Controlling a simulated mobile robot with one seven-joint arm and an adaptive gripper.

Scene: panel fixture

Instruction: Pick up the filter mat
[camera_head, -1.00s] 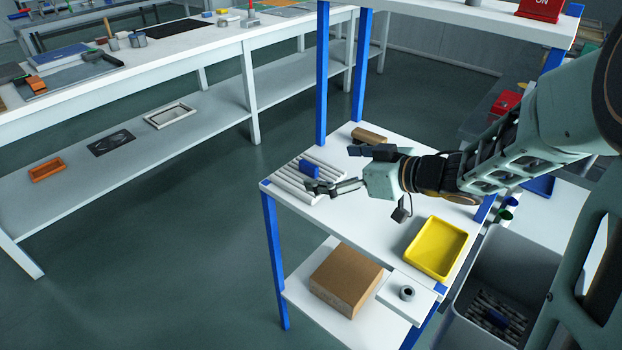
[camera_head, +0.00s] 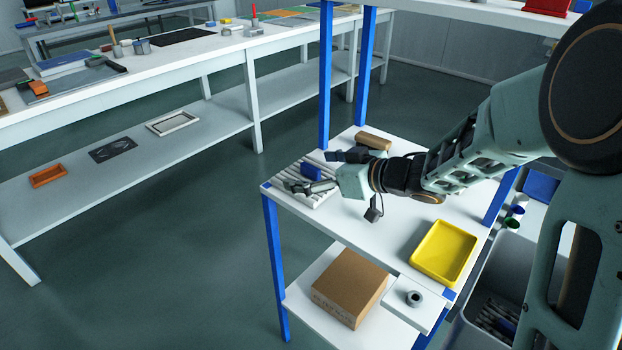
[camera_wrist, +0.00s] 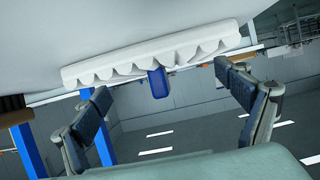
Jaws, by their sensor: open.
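The filter mat is a white pleated panel (camera_head: 318,196) lying on the white tabletop at its left corner, with a blue tab (camera_head: 311,172) standing up from it. My gripper (camera_head: 312,171) is open at the mat, one finger on each side of the tab in the picture. In the wrist view, the mat's pleated edge (camera_wrist: 150,66) runs across the top and its blue tab (camera_wrist: 158,83) shows between my two fingers (camera_wrist: 162,88), apart from both. My fingers hide part of the mat in the head view.
A brown block (camera_head: 374,140) lies behind my gripper on the same tabletop (camera_head: 400,240). A yellow tray (camera_head: 443,252) stands at the right. A cardboard box (camera_head: 348,288) is on the lower shelf. Blue posts (camera_head: 324,80) rise behind.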

